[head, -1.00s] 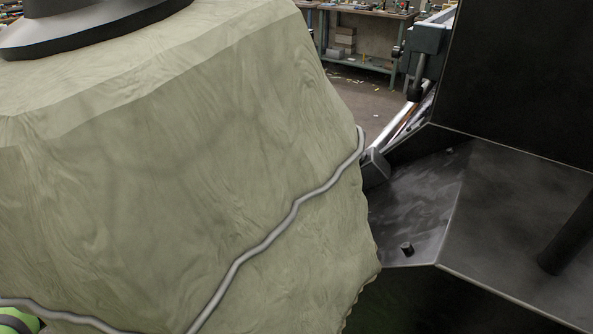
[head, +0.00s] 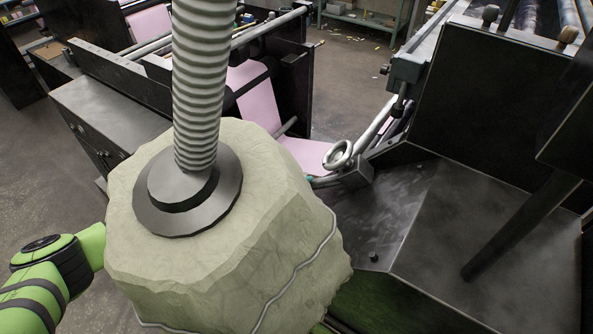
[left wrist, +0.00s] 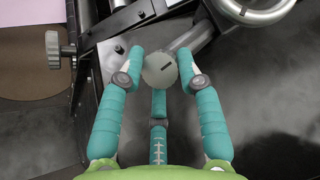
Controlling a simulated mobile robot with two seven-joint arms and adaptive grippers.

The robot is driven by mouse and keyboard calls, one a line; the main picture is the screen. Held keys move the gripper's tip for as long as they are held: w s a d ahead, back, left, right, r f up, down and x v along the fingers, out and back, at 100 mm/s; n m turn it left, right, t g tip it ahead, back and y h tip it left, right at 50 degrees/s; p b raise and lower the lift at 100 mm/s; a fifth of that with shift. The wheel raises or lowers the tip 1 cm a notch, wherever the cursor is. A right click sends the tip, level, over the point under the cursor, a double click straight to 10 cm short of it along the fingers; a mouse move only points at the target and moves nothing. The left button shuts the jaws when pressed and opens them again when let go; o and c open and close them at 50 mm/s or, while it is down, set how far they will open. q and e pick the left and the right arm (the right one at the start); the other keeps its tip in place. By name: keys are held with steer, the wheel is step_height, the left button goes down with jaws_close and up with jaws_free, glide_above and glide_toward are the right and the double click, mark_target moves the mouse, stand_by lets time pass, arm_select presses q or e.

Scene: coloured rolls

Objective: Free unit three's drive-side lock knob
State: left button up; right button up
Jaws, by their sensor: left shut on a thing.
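In the left wrist view, a round grey knob (left wrist: 160,71) with a dark slot in its face sits between the teal fingers of my left gripper (left wrist: 161,56). The gripper is shut on it. A grey bar runs from behind the knob up and right toward a metal ring (left wrist: 252,8). A ring handwheel (head: 338,155) shows in the head view beside a grey block. There, the large beige lump hides my left gripper almost wholly; only a teal speck shows near the ring. I cannot read which unit this is. My right gripper is in neither view.
A beige lump (head: 215,265) with a ribbed grey hose (head: 198,80) fills the head view's lower middle. Another knob (left wrist: 53,50) is at the wrist view's left. Pink web (head: 250,95) runs through dark machinery. A dark sloping panel (head: 395,215) lies right.

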arm_select(q)
steer(key=shift+w+r+n+p, duration=0.3)
steer(key=shift+w+r+p, duration=0.05)
steer(key=shift+r, duration=0.3)
steer(key=shift+f, duration=0.1)
steer(key=o, duration=1.1)
steer(key=shift+c, duration=0.2)
steer(key=shift+f, duration=0.15)
steer(key=shift+s+f, duration=0.15)
steer(key=v, duration=1.2)
steer(key=shift+d, duration=0.1)
